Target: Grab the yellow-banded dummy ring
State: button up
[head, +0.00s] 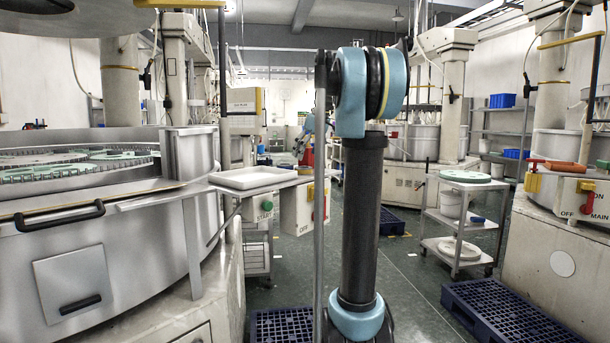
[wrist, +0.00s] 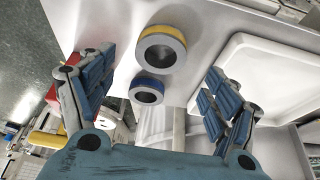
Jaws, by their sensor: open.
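The yellow-banded dummy ring (wrist: 161,52) shows in the wrist view, a short grey ring with a dark centre hole and a yellow band around its side. It rests on a pale metal surface (wrist: 205,28), toward the far end of the gap between my fingers. A smaller grey ring with a blue band (wrist: 146,90) lies just nearer, close beside it. My gripper (wrist: 160,64) is open and empty, one finger on each side of the rings, touching neither. I cannot make out either ring or my gripper in the head view.
A white tray (wrist: 265,85) lies right of the rings; a white tray (head: 253,178) also shows in the head view beside the large lapping machine (head: 85,240). A red part (wrist: 52,96) is near my left finger. A trolley (head: 460,215) and blue pallets (head: 500,305) stand right.

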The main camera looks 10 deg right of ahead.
aim_at(303, 171)
jog(key=shift+x, duration=2.7)
jog(key=c, duration=1.5)
